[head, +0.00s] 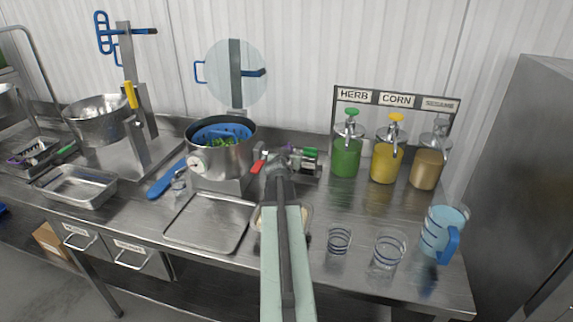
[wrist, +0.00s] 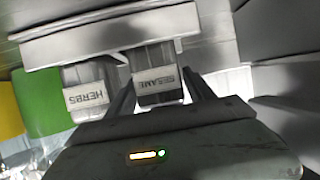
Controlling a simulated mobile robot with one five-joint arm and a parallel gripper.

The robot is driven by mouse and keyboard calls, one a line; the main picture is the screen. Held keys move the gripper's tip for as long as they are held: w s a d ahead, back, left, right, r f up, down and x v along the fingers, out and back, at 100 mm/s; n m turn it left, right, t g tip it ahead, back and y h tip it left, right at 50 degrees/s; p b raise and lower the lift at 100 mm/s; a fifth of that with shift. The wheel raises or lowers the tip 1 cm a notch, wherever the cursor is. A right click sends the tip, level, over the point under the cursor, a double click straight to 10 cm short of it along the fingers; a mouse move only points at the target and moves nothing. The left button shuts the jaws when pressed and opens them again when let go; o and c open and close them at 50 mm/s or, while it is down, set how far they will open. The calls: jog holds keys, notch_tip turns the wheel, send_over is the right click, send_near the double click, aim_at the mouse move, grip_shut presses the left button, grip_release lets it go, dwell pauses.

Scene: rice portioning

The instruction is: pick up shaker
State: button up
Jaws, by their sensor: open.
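Two small shakers show upside down in the wrist view, one labelled HERBS (wrist: 88,90) and one labelled SESAME (wrist: 157,84). They sit side by side under a pale bar of a holder (wrist: 110,35). My gripper (wrist: 162,92) is open, with its dark fingers on either side of the SESAME shaker; I cannot tell whether they touch it. In the head view my gripper (head: 284,157) is at the small rack behind the arm, where a green-capped item (head: 310,153) shows on the right. The arm hides most of the rack.
A steel pot (head: 222,160) stands left of my gripper and a flat tray (head: 208,222) lies in front of it. Green (head: 346,158), yellow (head: 385,163) and tan (head: 426,168) pump dispensers stand right. Glasses (head: 389,250) and a blue-handled jug (head: 443,232) are at front right.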

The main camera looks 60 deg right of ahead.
grip_shut()
jog(key=shift+r, duration=0.1)
